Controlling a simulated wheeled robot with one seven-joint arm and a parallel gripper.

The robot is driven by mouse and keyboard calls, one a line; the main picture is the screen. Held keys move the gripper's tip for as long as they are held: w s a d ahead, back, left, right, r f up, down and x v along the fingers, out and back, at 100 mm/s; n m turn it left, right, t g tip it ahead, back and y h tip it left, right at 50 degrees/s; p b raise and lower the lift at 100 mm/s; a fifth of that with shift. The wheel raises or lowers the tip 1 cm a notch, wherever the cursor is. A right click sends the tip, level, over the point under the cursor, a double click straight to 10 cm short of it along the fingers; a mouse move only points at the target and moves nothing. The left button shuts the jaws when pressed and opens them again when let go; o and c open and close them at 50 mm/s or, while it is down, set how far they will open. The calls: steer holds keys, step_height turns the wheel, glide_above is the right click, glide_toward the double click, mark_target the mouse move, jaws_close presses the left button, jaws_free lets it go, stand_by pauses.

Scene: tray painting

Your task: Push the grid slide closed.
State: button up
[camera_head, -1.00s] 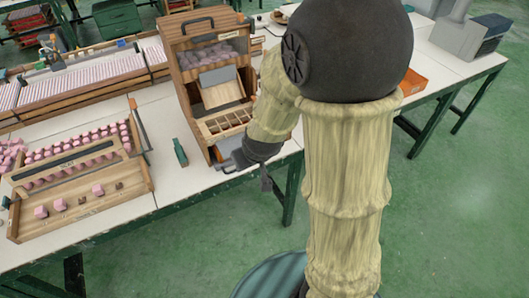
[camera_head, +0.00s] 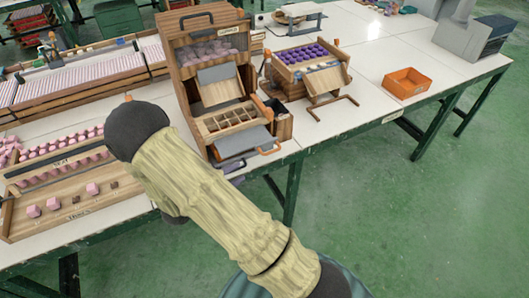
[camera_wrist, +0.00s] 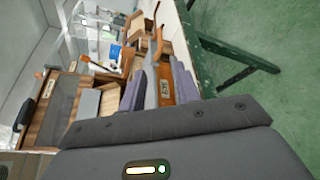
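The wooden dispenser (camera_head: 190,75) stands on the white table in the head view, with a wooden grid (camera_head: 232,121) of small compartments at its front. A grey slide plate (camera_head: 242,142) sticks out below the grid towards the table's front edge, with an orange handle (camera_head: 271,149) at its front right. In the wrist view, my gripper (camera_wrist: 158,87) is open, its two grey fingers apart, with the dispenser's front seen sideways beyond them. I see nothing held. In the head view my forearm hides most of my gripper, so contact with the slide cannot be told.
A wooden tray of pink pieces (camera_head: 25,190) lies left of my arm. A wooden stand with purple pieces (camera_head: 285,62) and an orange tray (camera_head: 406,85) are to the right.

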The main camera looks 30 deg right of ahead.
steer(key=shift+d, duration=0.1)
steer(key=p, duration=0.1)
glide_toward(273, 151)
steer(key=x, duration=1)
steer(key=shift+w+a+f, duration=0.2)
steer(key=shift+w, duration=0.05)
steer(key=shift+s+d, duration=0.15)
steer(key=shift+d, duration=0.3)
steer(key=shift+s+a, duration=0.1)
jaws_close()
steer(key=shift+f, duration=0.1)
steer(key=shift+a, duration=0.1)
